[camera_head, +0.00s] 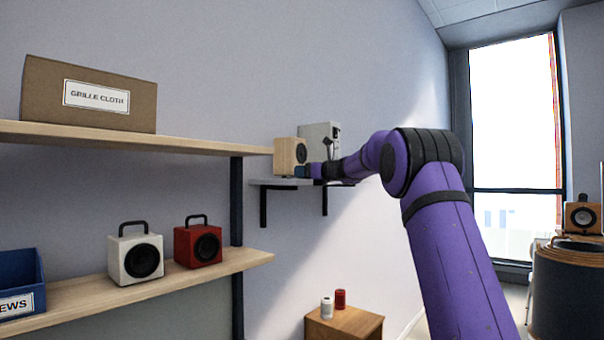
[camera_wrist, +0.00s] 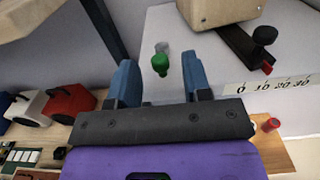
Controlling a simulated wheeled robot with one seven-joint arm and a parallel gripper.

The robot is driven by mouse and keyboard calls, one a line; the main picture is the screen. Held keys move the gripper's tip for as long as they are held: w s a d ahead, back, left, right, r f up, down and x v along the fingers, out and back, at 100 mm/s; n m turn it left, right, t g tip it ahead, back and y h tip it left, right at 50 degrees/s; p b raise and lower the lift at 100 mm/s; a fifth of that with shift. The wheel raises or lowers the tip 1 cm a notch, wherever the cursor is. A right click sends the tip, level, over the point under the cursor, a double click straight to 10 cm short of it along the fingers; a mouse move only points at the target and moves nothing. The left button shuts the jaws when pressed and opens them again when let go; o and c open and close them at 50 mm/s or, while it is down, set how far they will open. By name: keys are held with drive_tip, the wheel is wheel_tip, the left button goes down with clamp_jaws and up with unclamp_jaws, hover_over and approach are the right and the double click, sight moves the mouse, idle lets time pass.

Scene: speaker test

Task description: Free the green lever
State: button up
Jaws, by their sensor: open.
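The green lever (camera_wrist: 160,61) shows in the wrist view as a small rounded green knob at the grey shelf (camera_wrist: 225,70). My gripper (camera_wrist: 158,68) is open, its two blue fingers on either side of the lever in the picture. Whether the lever lies between the fingertips or beyond them I cannot tell. No contact shows. A black bar (camera_wrist: 240,48) with a black knob and red end lies to the right, by a wooden speaker (camera_wrist: 218,8). In the head view my gripper (camera_head: 315,171) is at the wall shelf, and the lever cannot be made out.
The wooden speaker (camera_head: 289,155) and a grey box (camera_head: 320,137) stand on the wall shelf. A scale strip (camera_wrist: 273,86) runs along its edge. Wooden shelves at left hold a white speaker (camera_head: 135,253), a red speaker (camera_head: 198,242) and a cardboard box (camera_head: 90,95).

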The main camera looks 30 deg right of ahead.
drive_tip(key=shift+w+a, duration=0.25)
drive_tip(key=shift+w, duration=0.3)
clamp_jaws()
